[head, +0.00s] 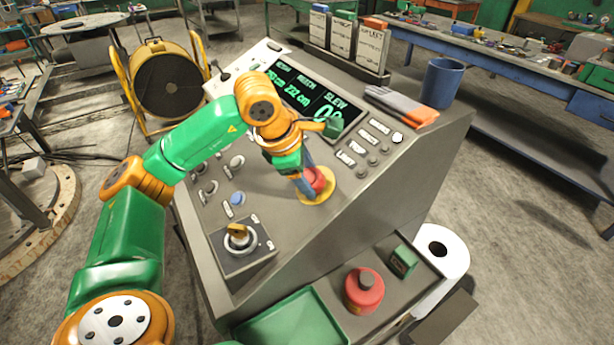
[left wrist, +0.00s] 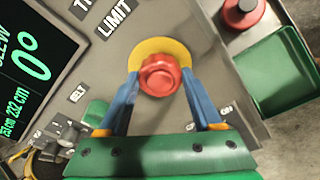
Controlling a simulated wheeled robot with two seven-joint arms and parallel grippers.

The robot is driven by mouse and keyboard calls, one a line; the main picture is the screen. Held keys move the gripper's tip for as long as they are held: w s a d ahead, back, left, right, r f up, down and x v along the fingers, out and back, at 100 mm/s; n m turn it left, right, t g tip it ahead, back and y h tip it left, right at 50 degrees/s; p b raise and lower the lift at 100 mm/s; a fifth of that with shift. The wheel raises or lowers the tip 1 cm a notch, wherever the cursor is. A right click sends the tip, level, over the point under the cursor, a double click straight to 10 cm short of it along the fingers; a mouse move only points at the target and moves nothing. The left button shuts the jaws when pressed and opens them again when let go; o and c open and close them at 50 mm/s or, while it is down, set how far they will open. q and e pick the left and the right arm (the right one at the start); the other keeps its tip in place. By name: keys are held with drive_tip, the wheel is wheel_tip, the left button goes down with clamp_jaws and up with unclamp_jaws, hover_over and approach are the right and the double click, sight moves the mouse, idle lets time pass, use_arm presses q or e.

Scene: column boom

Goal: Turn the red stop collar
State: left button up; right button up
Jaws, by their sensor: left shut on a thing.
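The red stop collar (left wrist: 159,76) is a round ribbed knob on a yellow disc (left wrist: 184,48) on the sloped grey console. It also shows in the head view (head: 316,180), partly hidden by my gripper. My left gripper (left wrist: 160,84) has its two blue fingers on either side of the red collar and is shut on it. In the head view my left gripper (head: 310,180) reaches down to the collar from above. My right gripper is in neither view.
A display (head: 305,97), a black-and-yellow rotary switch (head: 238,236) and several small knobs sit on the console. Grey-orange gloves (head: 402,106) and a blue cup (head: 442,82) are at its upper right. A second red knob (head: 364,290) and a green tray (head: 290,325) are below.

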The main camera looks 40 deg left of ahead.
use_arm(q)
drive_tip(key=shift+f+m, duration=0.1)
drive_tip(key=shift+m, duration=0.2)
idle(0.4)
drive_tip(key=o, duration=1.4)
drive_tip(key=v, duration=0.7)
drive_tip(key=shift+d+b, duration=0.1)
drive_tip(key=shift+b, duration=0.2)
